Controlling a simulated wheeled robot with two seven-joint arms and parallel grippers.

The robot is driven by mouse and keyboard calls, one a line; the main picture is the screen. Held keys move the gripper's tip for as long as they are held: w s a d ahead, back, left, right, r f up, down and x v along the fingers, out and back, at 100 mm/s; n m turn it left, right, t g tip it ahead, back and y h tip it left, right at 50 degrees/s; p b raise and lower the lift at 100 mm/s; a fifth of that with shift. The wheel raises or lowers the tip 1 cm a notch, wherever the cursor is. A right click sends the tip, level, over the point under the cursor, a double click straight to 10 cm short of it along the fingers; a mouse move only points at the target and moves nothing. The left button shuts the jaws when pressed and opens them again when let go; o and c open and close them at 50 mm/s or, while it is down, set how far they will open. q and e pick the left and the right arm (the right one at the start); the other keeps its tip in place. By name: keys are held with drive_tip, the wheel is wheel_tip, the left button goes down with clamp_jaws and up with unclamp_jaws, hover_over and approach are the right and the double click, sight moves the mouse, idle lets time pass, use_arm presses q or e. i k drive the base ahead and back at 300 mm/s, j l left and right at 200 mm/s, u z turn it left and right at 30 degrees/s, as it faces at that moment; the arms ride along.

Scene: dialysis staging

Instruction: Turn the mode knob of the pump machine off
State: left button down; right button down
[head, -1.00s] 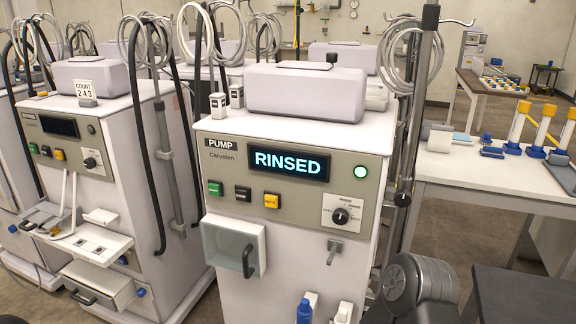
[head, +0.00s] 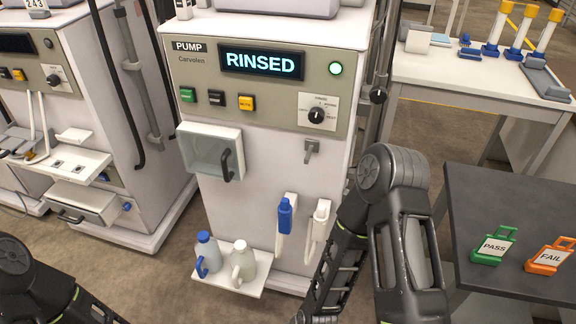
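The pump machine (head: 270,150) stands upright in front of me, labelled PUMP. Its display (head: 262,63) reads RINSED and a round green lamp (head: 336,68) is lit. The mode knob (head: 316,115) is a black dial on a white plate at the right of the front panel. Its exact setting is too small to read. My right arm (head: 385,220) is raised at the right, below and beside the knob, apart from it. Part of my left arm (head: 40,285) shows at the lower left. Neither gripper's fingertips can be seen.
A glass-fronted door with a black handle (head: 226,165) sits below the buttons. Two jugs (head: 240,262) stand on a low shelf. A dark table (head: 500,200) at right holds green PASS (head: 493,245) and orange FAIL (head: 549,256) tags. A white table (head: 480,75) stands behind.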

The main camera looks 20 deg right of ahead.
sight(316, 116)
drive_tip(key=l+z, duration=0.15)
drive_tip(key=z, duration=0.3)
drive_tip(key=l+z, duration=0.1)
drive_tip(key=z, duration=0.35)
drive_tip(key=l+z, duration=0.2)
drive_tip(key=z, duration=0.25)
drive_tip(key=l+z, duration=0.1)
drive_tip(key=z, duration=0.3)
